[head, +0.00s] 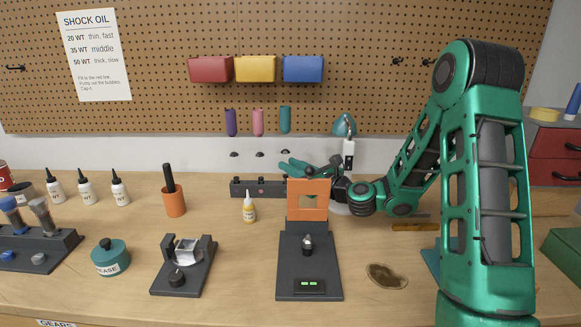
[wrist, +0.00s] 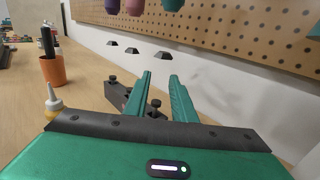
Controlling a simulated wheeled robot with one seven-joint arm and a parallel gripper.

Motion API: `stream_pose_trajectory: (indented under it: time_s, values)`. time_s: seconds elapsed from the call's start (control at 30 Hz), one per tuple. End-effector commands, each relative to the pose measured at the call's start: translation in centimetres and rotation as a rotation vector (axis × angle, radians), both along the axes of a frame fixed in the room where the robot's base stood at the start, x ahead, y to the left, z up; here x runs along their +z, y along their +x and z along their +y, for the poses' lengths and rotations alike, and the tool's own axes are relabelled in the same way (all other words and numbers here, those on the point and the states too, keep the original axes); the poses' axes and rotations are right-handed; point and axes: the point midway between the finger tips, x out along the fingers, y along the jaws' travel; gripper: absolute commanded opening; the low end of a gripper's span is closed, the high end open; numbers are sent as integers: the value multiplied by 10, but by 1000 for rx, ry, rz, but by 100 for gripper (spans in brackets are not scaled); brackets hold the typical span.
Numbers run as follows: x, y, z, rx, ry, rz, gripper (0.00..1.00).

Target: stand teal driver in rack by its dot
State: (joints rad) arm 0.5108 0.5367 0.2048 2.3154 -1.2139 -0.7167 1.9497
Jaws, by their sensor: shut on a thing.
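A teal handle (head: 285,120) hangs at the lower edge of the pegboard, beside a pink handle (head: 258,122) and a purple handle (head: 231,122); I take it for the teal driver, though no shaft shows. A dark low bar (head: 243,188) at the back of the bench looks like the rack. Its dots are too small to tell apart. My gripper (head: 289,166) is low over the rack's right part, its teal fingers pointing left. In the wrist view the fingers (wrist: 160,80) are a little apart above the dark rack (wrist: 117,94). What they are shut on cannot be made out.
An orange-topped stand (head: 308,187) is in front of my gripper. A small yellow bottle (head: 249,208) and an orange cup (head: 173,202) stand to the left. A teal-topped thing (head: 343,125) rises behind my wrist. The bench front between the fixtures is partly clear.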

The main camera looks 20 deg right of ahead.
Motion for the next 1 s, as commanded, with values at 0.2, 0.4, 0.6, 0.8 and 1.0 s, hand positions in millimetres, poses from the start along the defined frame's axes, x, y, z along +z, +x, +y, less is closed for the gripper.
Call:
stream_pose_trajectory:
  time_s: [0.2, 0.4, 0.6, 0.8, 1.0]
  values:
    - [-4, 0, 0, 0, 1, 0, 0]
    - [-9, 0, 0, -1, 1, 0, 0]
    - [-9, 0, 0, -1, 0, -1, 45]
    - [-9, 0, 0, -1, 0, 0, 45]
    - [-10, -12, -7, -3, 1, 3, 45]
